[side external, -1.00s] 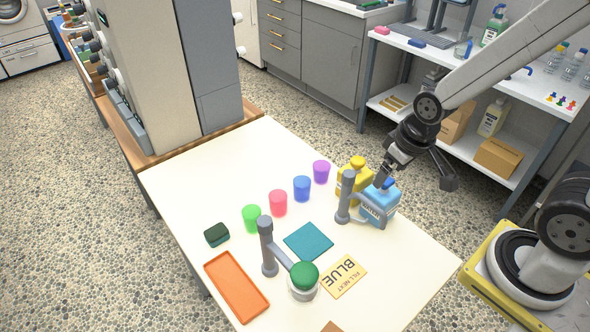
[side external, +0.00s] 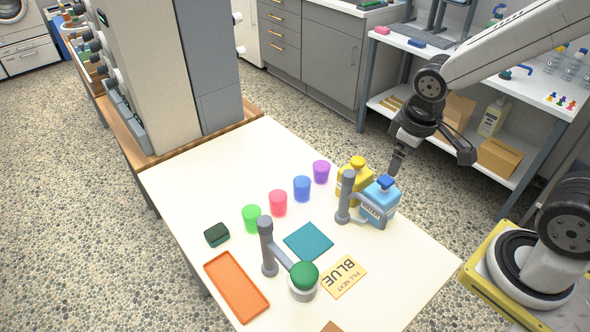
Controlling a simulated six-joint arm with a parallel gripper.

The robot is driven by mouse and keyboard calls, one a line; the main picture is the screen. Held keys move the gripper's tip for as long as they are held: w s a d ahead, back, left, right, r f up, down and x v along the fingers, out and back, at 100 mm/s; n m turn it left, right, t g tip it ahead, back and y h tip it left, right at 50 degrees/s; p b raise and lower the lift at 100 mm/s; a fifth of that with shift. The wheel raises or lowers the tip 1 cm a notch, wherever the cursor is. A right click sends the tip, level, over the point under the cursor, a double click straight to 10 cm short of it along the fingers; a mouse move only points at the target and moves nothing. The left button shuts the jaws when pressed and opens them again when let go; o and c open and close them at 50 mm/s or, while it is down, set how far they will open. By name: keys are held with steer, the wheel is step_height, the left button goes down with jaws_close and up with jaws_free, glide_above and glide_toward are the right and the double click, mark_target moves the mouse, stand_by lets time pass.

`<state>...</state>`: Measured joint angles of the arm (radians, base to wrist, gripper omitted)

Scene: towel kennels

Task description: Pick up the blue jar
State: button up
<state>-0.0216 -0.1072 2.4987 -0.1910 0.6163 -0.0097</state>
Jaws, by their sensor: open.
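A light-blue jug-shaped container with a dark blue cap (side external: 380,206) stands upright on the white table's right side, the likely blue jar. A grey stand with a curved arm (side external: 346,195) is beside it and partly in front of it. A small blue cup (side external: 302,189) stands further left in a row of cups. My gripper (side external: 431,163) is open and empty, its fingers spread wide. It is above and to the right of the blue container, with the left fingertip close behind its cap in the picture; I cannot tell the exact gap.
A yellow container (side external: 354,184) stands right beside the blue one. Purple (side external: 321,171), red (side external: 278,203) and green cups (side external: 252,218) are to the left.

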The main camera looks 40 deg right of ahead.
steer(key=w+d+n+h, duration=0.4)
steer(key=d+n+h, duration=0.4)
steer(key=n, duration=0.3)
steer(key=r+n+t+y, duration=0.1)
steer(key=n+t+y, duration=0.4)
steer(key=n+t, duration=1.3)
glide_above(302, 189)
steer(key=s, duration=0.1)
steer(key=n+g, duration=0.2)
step_height(302, 189, down, 16)
steer(key=shift+d, duration=0.45)
steer(key=shift+f, duration=0.1)
steer(key=shift+f, duration=1.1)
